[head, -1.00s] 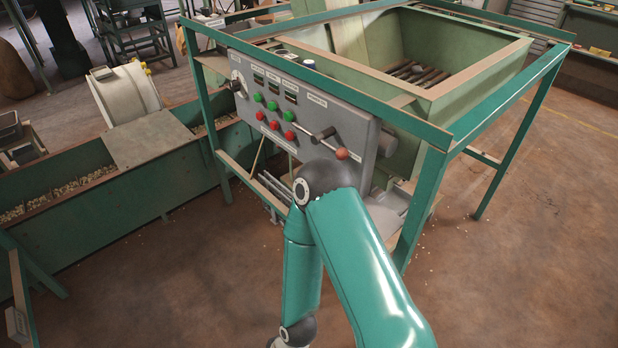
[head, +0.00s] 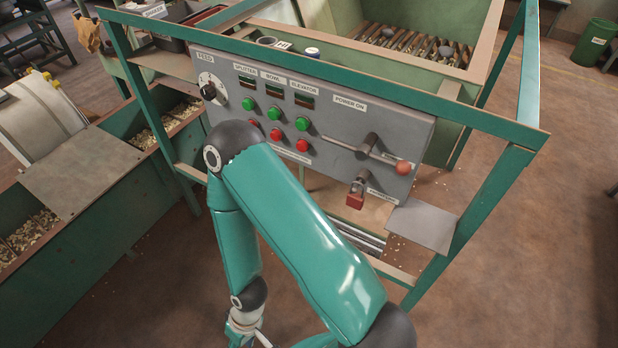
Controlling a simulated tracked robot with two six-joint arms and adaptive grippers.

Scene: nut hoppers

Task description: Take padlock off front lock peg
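A red padlock (head: 355,201) hangs at the metal lock peg (head: 361,181) low on the right part of the grey control panel (head: 225,105), in the head view. The padlock's body hangs below the peg, and its shackle is too small to make out clearly. One teal arm of mine crosses the lower middle, left of the padlock and apart from it in the picture. Its wrist is at the bottom edge, and its gripper is cut off there. No fingers of either gripper show.
A lever with an orange-brown knob (head: 403,168) sticks out above and right of the padlock. A green frame rail (head: 330,75) runs above the panel, and a green post (head: 487,200) stands right. A small grey shelf (head: 424,226) sits below right.

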